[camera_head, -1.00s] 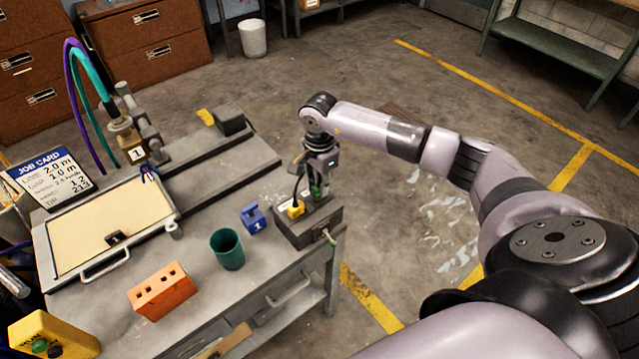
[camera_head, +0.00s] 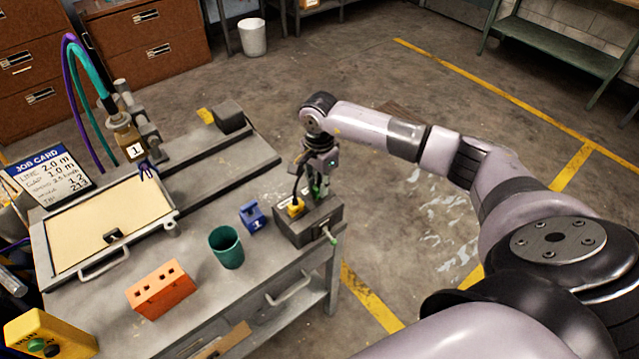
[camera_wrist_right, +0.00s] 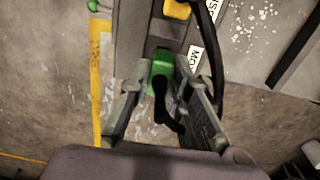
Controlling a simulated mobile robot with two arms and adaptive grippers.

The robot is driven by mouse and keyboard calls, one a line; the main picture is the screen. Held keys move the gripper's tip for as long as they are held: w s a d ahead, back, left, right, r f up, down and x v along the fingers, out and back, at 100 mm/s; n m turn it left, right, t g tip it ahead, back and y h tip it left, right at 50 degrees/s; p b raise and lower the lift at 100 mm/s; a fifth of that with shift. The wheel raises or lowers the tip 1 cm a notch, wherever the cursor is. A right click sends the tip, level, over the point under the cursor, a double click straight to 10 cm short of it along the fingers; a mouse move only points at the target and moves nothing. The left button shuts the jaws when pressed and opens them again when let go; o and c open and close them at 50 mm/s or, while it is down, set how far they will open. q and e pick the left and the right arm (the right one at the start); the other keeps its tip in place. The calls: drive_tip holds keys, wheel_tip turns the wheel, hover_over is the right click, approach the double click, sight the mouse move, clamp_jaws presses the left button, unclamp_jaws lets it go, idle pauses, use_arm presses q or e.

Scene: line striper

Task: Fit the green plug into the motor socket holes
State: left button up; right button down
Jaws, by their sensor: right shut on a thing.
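My right gripper (camera_head: 318,183) points down over the dark socket box (camera_head: 293,236) at the right corner of the bench. In the right wrist view its fingers (camera_wrist_right: 158,74) are shut on the green plug (camera_wrist_right: 161,67), which has a black cable. The plug is at the box top, beside a white label that is partly cut off. In the head view only a bit of green shows below the gripper. The holes under the plug are hidden, so I cannot tell how far it is in. A yellow plug (camera_head: 296,207) with a black cable sits on the same box. My left gripper is out of view.
A blue block (camera_head: 252,217) marked 1, a green cup (camera_head: 226,247) and an orange block with holes (camera_head: 161,290) stand left of the box. A framed board (camera_head: 105,225) lies farther left.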

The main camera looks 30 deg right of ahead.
drive_tip(key=shift+s+f+b, duration=0.1)
drive_tip(key=shift+f+b, duration=0.6)
drive_tip(key=shift+b, duration=0.1)
drive_tip(key=c, duration=1.4)
unclamp_jaws()
drive_tip(key=shift+o, duration=0.5)
drive_tip(key=shift+o, duration=1.1)
drive_tip(key=shift+r, duration=0.15)
drive_tip(key=shift+r+p, duration=1.9)
drive_tip(key=shift+r, duration=1.5)
